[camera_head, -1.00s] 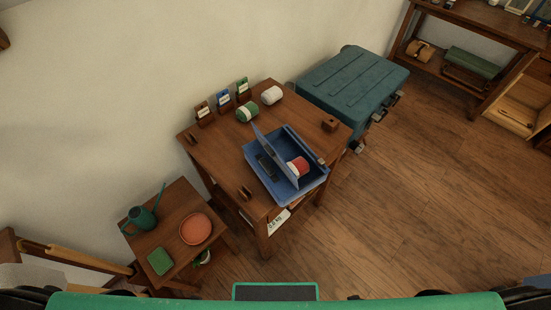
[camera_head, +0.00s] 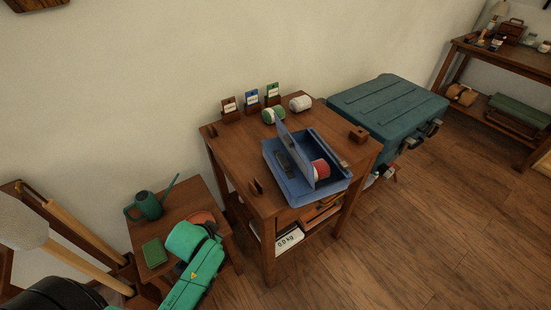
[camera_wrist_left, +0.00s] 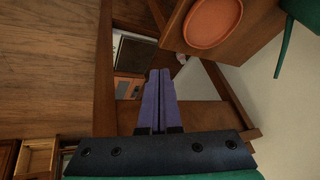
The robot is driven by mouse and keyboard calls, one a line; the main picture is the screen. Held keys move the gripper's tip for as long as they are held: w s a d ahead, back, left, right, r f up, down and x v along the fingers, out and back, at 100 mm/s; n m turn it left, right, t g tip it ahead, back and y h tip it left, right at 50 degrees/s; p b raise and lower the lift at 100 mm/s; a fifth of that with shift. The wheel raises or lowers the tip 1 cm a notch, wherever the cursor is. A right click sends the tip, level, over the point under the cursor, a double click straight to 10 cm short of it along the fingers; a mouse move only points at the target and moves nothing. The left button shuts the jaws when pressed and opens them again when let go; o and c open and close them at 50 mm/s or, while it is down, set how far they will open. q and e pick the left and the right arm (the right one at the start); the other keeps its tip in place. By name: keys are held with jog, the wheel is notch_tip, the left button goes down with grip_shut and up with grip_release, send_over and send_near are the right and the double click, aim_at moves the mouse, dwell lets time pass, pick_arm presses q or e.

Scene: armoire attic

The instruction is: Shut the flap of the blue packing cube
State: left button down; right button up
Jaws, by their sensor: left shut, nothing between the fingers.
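The blue packing cube (camera_head: 322,191) sits on the wooden table in the head view. Its flap (camera_head: 298,156) stands up steeply, so the cube is open. A red roll with white ends (camera_head: 320,170) and a dark item show inside, on either side of the flap. My left gripper (camera_wrist_left: 159,85) shows in the left wrist view with its two purple fingers together and empty. In the head view my green left arm is low, left of the table and well apart from the cube; its fingers cannot be made out there. My right gripper is not in view.
A side table with a watering can (camera_head: 149,205), a green book (camera_head: 154,253) and an orange dish (camera_wrist_left: 212,22) stands near my left arm. Green (camera_head: 273,116) and white (camera_head: 300,103) rolls and small card holders lie behind the cube. A teal trunk (camera_head: 390,108) stands right.

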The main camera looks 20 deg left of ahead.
pick_arm(q)
jog(key=w+a+r+m+t, duration=0.3)
jog(key=w+r+m+t, duration=0.15)
jog(key=w+r, duration=0.35)
jog(key=w+a+r+m+t, duration=0.35)
jog(key=w+r+t, duration=0.2)
jog(key=r, duration=0.55)
jog(key=s+d+r+m+g+h, duration=0.2)
jog(key=d+m+h, duration=0.2)
jog(key=m+h, duration=0.4)
jog(key=s+d+r+m+g+h, duration=0.2)
jog(key=d+m+g+h, duration=0.15)
jog(key=m+h, duration=0.45)
jog(key=w+d+m+y+p, duration=0.1)
jog(key=w+d+y, duration=0.1)
jog(key=w+d, duration=0.6)
jog(key=d, duration=0.3)
jog(key=shift+w+d+f+m, duration=0.15)
jog(key=shift+w+f+m, duration=0.1)
jog(key=shift+w+m, duration=0.15)
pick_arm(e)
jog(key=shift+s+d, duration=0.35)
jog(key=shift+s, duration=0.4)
pick_arm(q)
jog(key=shift+t+p, duration=0.25)
jog(key=shift+p, duration=0.05)
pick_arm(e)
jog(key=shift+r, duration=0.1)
